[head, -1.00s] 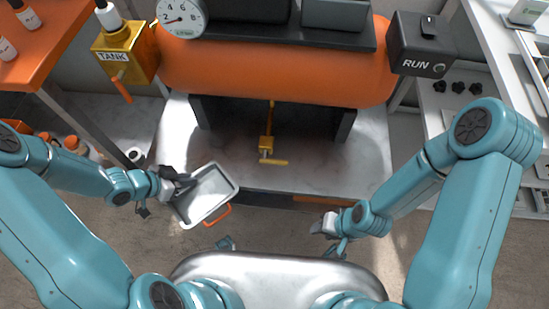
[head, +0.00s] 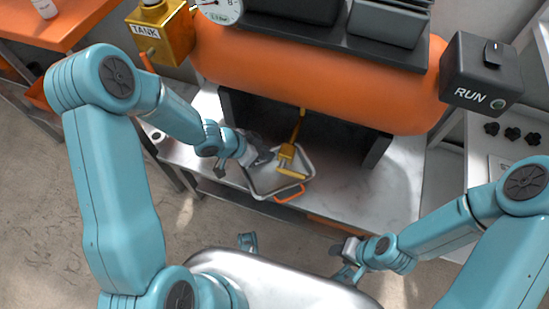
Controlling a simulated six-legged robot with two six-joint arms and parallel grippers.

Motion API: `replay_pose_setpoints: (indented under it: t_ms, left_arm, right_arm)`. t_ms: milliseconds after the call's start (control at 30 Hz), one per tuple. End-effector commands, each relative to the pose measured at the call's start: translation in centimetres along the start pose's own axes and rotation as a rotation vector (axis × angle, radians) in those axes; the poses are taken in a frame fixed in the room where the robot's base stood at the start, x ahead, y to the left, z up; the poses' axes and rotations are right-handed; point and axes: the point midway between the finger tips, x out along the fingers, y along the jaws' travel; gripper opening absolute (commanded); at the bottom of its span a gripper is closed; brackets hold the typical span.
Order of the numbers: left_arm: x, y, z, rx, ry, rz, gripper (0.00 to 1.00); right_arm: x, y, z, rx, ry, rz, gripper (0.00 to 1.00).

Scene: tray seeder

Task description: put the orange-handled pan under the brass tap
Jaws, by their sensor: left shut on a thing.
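The metal pan (head: 262,184) with an orange handle (head: 289,193) is at the front part of the low metal shelf, below the orange cylinder. My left gripper (head: 262,158) is shut on the pan's left rim. The brass tap (head: 292,160) hangs down from under the cylinder, and in this view its yellow crossbar overlaps the inside of the pan. I cannot tell whether the pan rests on the shelf or hangs just above it. My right gripper (head: 345,250) is apart from the pan, low at the right, and its jaws are too small to read.
The orange cylinder (head: 310,80) spans above the pan, with dark supports (head: 377,150) at its sides. A yellow TANK box (head: 160,35) is at upper left, a black RUN box (head: 482,75) at right. The metal shelf (head: 345,195) is clear right of the pan.

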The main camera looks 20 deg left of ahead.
Motion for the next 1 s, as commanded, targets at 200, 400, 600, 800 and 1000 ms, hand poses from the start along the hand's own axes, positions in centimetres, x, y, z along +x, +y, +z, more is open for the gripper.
replay_pose_setpoints:
  t_ms: [200,400,600,800,1000]
  left_arm:
    - [1.9,0.3,-1.8,0.001,0.000,0.001,0.00]
    - [4.4,0.0,0.1,-0.002,-0.001,0.000,0.00]
    - [4.4,-0.1,0.2,-0.001,0.000,-0.001,0.00]
    - [4.7,-0.1,0.5,-0.002,-0.001,-0.001,0.00]
    - [4.6,-0.1,0.5,-0.001,-0.001,-0.001,0.33]
  right_arm:
    - [0.6,0.2,0.0,0.000,0.000,0.000,0.43]
    - [3.0,1.2,-0.2,0.003,0.004,0.000,0.43]
    - [2.8,1.2,-0.4,0.009,0.009,0.001,0.43]
    - [3.0,1.3,-0.4,0.009,0.010,0.001,0.43]
    - [3.0,1.3,-0.4,0.010,0.010,0.001,0.43]
